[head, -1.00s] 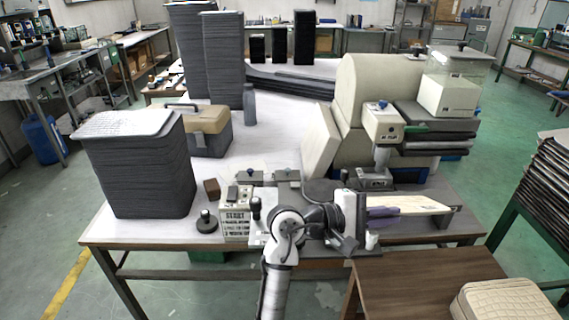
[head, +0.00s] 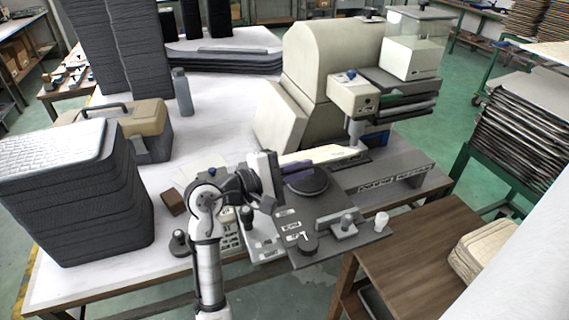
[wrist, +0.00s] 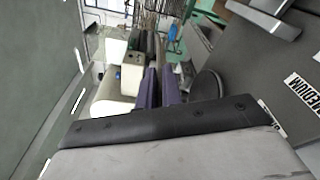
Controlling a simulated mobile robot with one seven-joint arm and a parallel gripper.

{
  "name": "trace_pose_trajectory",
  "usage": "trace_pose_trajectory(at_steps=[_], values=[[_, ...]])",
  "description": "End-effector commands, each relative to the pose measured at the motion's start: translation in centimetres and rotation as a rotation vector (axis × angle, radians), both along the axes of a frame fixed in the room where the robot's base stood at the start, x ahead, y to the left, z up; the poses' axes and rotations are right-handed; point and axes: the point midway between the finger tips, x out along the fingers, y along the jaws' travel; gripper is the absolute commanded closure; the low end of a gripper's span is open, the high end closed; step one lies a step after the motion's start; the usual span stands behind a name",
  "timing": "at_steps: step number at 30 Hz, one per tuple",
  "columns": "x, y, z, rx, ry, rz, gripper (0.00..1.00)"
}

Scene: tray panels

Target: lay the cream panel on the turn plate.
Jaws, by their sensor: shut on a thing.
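The cream panel (head: 332,155) shows in the head view as a long pale strip reaching right from my gripper (head: 299,167) toward the machine. My gripper's purple fingers are shut on the panel's near end. The turn plate (head: 306,183) is a dark round disc on a grey base, just in front of and below the fingers. The panel appears beyond the disc's far edge; the height between them is hard to tell. In the wrist view, the purple fingers of my gripper (wrist: 160,88) point away, with the disc (wrist: 207,87) to their right; the panel is barely visible there.
The cream machine (head: 322,75) stands behind the panel, its head and post close to the far end. A grey bench ledge (head: 385,175) lies right of the disc. More cream panels (head: 478,250) lie on the brown table (head: 420,245).

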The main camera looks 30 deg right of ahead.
Motion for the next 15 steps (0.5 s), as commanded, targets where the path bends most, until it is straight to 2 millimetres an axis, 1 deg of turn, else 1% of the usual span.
trace_pose_trajectory(at_steps=[5,15], values=[[0.0,0.0,-0.5,0.0,-0.001,0.0,1.0],[0.0,0.0,-2.7,0.0,-0.001,0.0,1.0]])
